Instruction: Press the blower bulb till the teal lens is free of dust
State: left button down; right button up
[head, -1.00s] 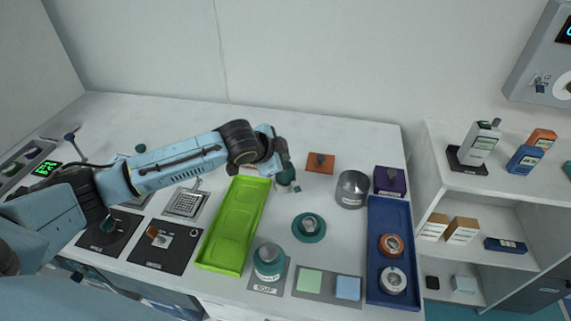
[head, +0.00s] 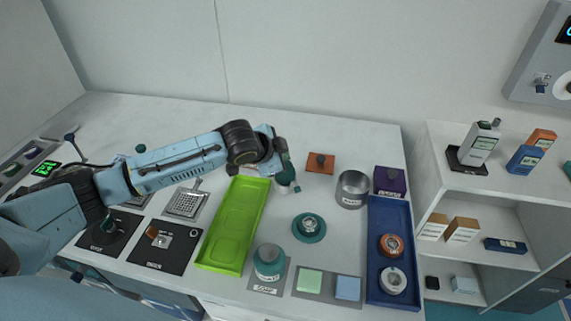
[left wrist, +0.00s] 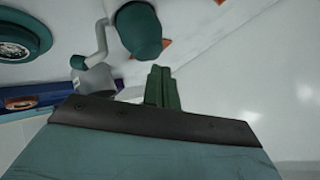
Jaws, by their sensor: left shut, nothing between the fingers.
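The teal lens (head: 309,227) sits on the table right of the green tray; its round teal mount also shows at the upper left of the left wrist view (left wrist: 18,32). Its middle looks pale and speckled there, and I cannot tell how much is dust. The dark teal blower bulb (head: 286,177) stands behind the lens on a pale base. In the left wrist view the bulb (left wrist: 138,30) has a bent grey nozzle beside it. My left gripper (head: 286,160) is shut and empty just above the bulb; its green fingers (left wrist: 161,72) point at it. Contact is unclear. My right gripper is out of view.
A green tray (head: 212,262) lies left of the lens, a blue tray (head: 377,297) to the right. A metal cup (head: 352,190), an orange block (head: 320,163) and a purple block (head: 390,181) stand near the bulb. A labelled teal jar (head: 269,262) is in front.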

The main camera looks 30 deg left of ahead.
pick_arm(q)
jog(key=shift+f, duration=0.15)
dwell(0.3)
jog(key=shift+f, duration=0.25)
jog(key=shift+f, duration=1)
dwell(0.8)
jog(key=shift+r, duration=0.1)
jog(key=shift+r+p, duration=1.25)
jog(key=shift+p, duration=0.1)
notch_tip(320, 180, up, 5)
jog(key=p, duration=0.5)
jog(key=shift+r+p, duration=0.1)
jog(key=shift+p, duration=0.3)
